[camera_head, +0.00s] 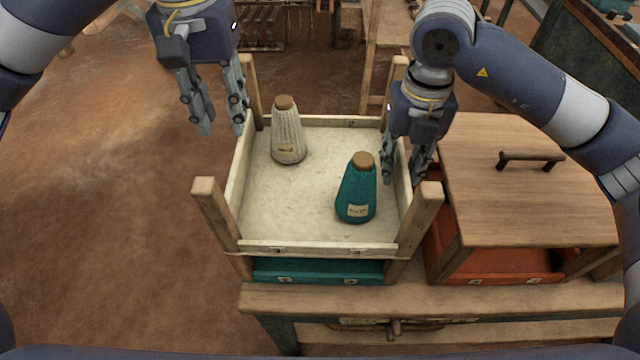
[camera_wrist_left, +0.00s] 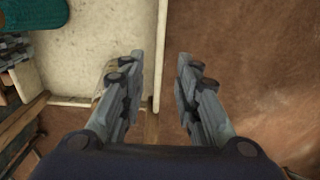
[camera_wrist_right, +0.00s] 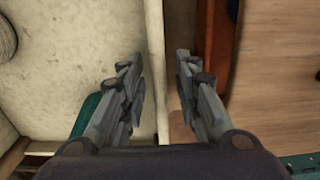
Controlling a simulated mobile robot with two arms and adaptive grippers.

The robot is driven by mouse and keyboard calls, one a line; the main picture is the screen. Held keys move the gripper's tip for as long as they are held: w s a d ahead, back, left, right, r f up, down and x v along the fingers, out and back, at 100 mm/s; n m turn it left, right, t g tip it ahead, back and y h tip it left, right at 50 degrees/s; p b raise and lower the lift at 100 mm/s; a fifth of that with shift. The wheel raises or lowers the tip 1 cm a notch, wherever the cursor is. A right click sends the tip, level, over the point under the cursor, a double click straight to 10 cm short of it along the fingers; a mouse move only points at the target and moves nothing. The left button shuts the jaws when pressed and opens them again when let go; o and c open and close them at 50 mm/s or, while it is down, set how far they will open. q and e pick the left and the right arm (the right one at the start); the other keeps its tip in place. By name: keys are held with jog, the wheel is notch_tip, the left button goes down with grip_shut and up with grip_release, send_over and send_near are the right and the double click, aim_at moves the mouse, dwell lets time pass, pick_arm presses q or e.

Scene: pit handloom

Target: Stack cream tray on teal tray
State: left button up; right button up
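The cream tray (camera_head: 300,205) sits stacked over the teal tray (camera_head: 318,271), whose front edge shows below it on the bench. A cream cone (camera_head: 288,138) and a teal cone (camera_head: 357,190) stand upright inside the cream tray. My left gripper (camera_head: 221,130) is open, above and beside the tray's left wall; in the left wrist view the wall's rim (camera_wrist_left: 160,60) lies below the open fingers. My right gripper (camera_head: 403,180) is open at the right wall; in the right wrist view the rim (camera_wrist_right: 155,60) lies between or below the fingers. Neither touches the tray visibly.
A wooden lid with a dark handle (camera_head: 530,157) covers a red-orange tray (camera_head: 500,265) on the right, close to my right gripper. Wooden corner posts (camera_head: 216,212) rise around the trays. The floor on the left is clear.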

notch_tip(320, 180, up, 12)
dwell(0.6)
dwell(0.4)
